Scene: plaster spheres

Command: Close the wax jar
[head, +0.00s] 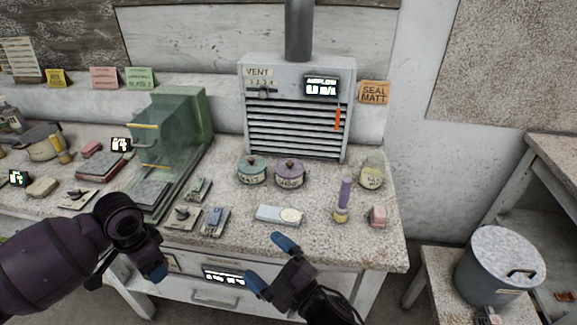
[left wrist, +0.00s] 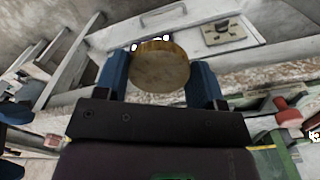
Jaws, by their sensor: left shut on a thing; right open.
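A small glass jar (head: 371,172) with pale contents and an unreadable label stands at the right back of the speckled worktop; it looks like the wax jar. Its top looks pale, and I cannot tell for sure that it is uncovered. My left gripper (head: 156,271) is in front of the worktop's front edge at the left, far from the jar. In the left wrist view it is shut on a round brass-coloured lid (left wrist: 160,68), held between the blue fingertips. The lid is hidden in the head view. My right gripper (head: 270,265) is open and empty before the front edge.
A teal lidded pot (head: 251,172) and a purple lidded pot (head: 289,174) stand left of the jar. A purple-handled brush (head: 343,200) and a pink block (head: 378,216) are in front of it. A green glass case (head: 180,125) stands left. A grey bin (head: 497,268) is at right.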

